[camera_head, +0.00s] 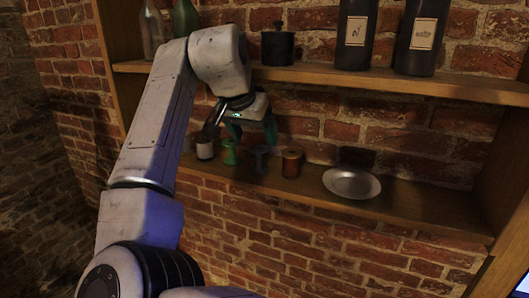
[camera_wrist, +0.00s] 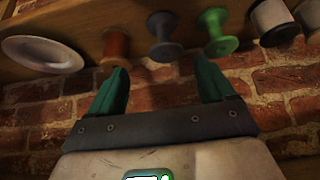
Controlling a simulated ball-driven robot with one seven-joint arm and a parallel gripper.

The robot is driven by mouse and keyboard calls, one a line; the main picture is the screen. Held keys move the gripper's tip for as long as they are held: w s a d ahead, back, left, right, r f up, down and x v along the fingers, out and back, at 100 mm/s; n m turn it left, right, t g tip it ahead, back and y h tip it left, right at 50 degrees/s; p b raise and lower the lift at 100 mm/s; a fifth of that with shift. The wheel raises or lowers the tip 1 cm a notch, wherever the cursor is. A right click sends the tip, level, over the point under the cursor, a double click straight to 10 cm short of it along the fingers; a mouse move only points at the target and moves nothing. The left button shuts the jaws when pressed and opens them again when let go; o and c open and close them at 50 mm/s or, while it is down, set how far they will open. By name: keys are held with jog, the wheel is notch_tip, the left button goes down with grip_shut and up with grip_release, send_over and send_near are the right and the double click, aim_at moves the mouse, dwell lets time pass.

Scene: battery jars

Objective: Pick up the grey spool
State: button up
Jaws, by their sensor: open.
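The grey spool (camera_head: 260,158) stands on the lower shelf, between the green spool (camera_head: 230,152) and the brown spool (camera_head: 291,162). In the wrist view the grey spool (camera_wrist: 164,36) is at the top, just beyond and between the two green fingertips. My gripper (camera_head: 254,134) is open and empty, in front of and above the spools in the head view. In the wrist view my gripper (camera_wrist: 163,78) has its left fingertip near the brown spool (camera_wrist: 115,48) and its right one below the green spool (camera_wrist: 216,32).
A white spool (camera_head: 205,149) stands left of the green one. A metal plate (camera_head: 351,182) lies to the right on the lower shelf (camera_head: 430,208). The upper shelf (camera_head: 300,74) above holds a dark pot (camera_head: 278,46), bottles and black jars (camera_head: 356,34).

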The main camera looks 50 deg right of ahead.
aim_at(258, 147)
jog(key=x, duration=0.2)
jog(key=p+x, duration=0.1)
jog(key=x, duration=0.1)
jog(key=w+x, duration=0.1)
jog(key=x, duration=0.1)
jog(key=shift+d+p, duration=0.1)
jog(key=shift+p, duration=0.3)
jog(key=shift+w+d+f, duration=0.1)
jog(key=shift+d+f, duration=0.25)
jog(key=shift+f, duration=0.25)
jog(key=shift+c, duration=0.4)
jog(key=c, duration=1)
jog(key=shift+r+b, duration=0.2)
jog(key=shift+b, duration=0.1)
